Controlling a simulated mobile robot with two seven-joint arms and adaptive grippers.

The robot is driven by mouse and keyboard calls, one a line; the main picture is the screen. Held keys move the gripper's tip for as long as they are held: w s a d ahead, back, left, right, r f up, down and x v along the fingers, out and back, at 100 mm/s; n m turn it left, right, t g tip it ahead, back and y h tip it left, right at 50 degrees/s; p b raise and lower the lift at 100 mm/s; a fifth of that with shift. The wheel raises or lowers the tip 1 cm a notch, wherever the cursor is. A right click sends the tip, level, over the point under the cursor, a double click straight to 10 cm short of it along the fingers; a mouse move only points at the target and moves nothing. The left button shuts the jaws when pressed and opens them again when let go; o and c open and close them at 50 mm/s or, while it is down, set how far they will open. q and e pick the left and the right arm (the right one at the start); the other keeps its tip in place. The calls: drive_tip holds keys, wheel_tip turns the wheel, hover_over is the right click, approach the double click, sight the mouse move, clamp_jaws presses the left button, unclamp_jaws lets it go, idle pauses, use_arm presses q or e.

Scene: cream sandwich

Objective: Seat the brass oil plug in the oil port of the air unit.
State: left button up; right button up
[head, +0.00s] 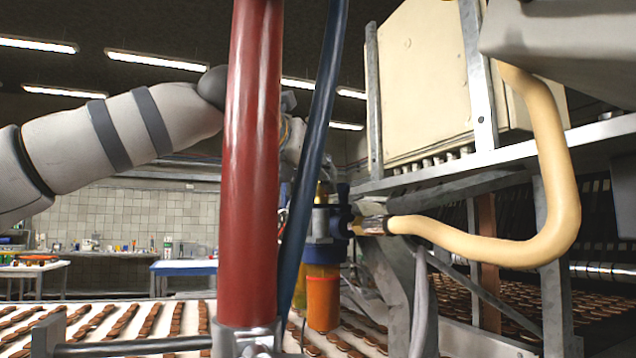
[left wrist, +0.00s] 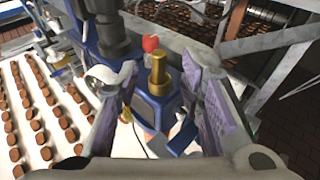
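The air unit (head: 320,222) has a dark blue body and an orange bowl below. It hangs behind the red column and the blue hose in the head view. Its blue top (left wrist: 153,108) also shows in the left wrist view. The brass oil plug (left wrist: 158,74) stands upright over that top, between my left fingers. I cannot tell whether it is in the oil port, whose mouth is hidden. My left gripper (left wrist: 150,92) is open, its purple-padded fingers apart on either side of the plug. In the head view it is mostly hidden behind the column. My right gripper is not seen.
The red column (head: 252,160) and blue hose (head: 312,130) stand in front of the unit. A cream hose (head: 560,200) loops at its right. A conveyor (head: 140,343) with rows of brown biscuits runs below. A red knob (left wrist: 150,43) sits close behind the plug.

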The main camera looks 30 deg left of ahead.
use_arm(q)
drive_tip(key=v, duration=0.9)
drive_tip(key=shift+s, duration=0.35)
